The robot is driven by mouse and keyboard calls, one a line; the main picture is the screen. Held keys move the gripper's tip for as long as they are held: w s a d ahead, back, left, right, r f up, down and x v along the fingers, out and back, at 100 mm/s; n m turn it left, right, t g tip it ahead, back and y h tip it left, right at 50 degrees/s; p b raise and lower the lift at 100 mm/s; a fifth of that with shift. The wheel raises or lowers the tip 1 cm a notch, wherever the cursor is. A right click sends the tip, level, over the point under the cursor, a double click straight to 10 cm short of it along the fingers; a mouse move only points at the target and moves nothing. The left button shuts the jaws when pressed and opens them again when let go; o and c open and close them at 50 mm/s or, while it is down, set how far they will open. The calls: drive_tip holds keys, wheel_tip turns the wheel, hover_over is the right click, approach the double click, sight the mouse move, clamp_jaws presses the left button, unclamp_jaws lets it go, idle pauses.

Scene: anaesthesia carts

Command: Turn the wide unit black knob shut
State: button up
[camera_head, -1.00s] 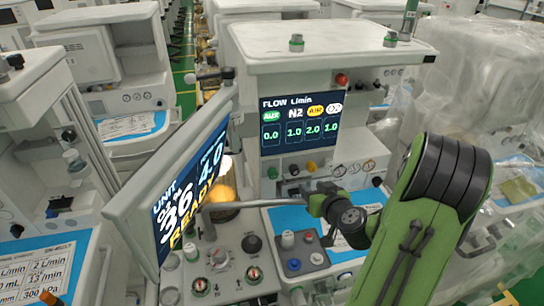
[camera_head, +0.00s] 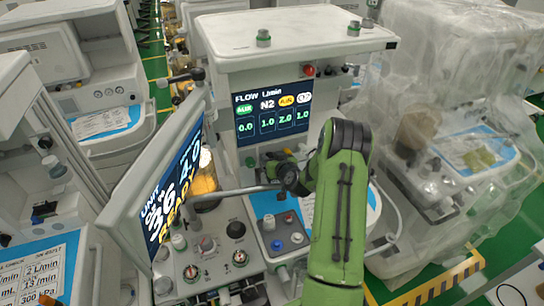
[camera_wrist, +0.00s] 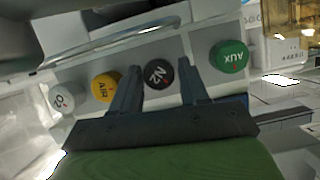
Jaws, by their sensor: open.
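The black knob (camera_wrist: 158,74), marked N2, shows in the wrist view between the yellow AIR knob (camera_wrist: 105,87) and the green AUX knob (camera_wrist: 229,57). A white O2 knob (camera_wrist: 62,99) is at the left end of the row. My gripper (camera_wrist: 161,66) is open, with one dark finger on each side of the black knob. I cannot tell whether either finger touches it. In the head view my arm covers much of the knob row. The flow screen (camera_head: 272,118) above reads 1.0 for N2.

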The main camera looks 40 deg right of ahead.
drive_tip(key=shift+s, duration=0.1)
drive_tip(key=shift+c, duration=0.2)
drive_tip(key=c, duration=0.7)
drive_tip(key=shift+f+b, duration=0.1)
drive_tip(key=shift+b, duration=0.35)
drive_tip(key=m+b, duration=0.1)
drive_tip(key=b, duration=0.1)
drive_tip(key=y+b, duration=0.1)
drive_tip(key=b, duration=0.1)
drive_tip(key=shift+d+f+m, duration=0.15)
drive_tip(key=shift+f+m, duration=0.05)
drive_tip(key=shift+m, duration=0.2)
drive_tip(key=m+t+y+b, duration=0.1)
drive_tip(key=b, duration=0.2)
drive_tip(key=shift+r+m+y+b, duration=0.15)
drive_tip(key=shift+m+y+b, duration=0.35)
drive_tip(key=shift+m+b, duration=0.45)
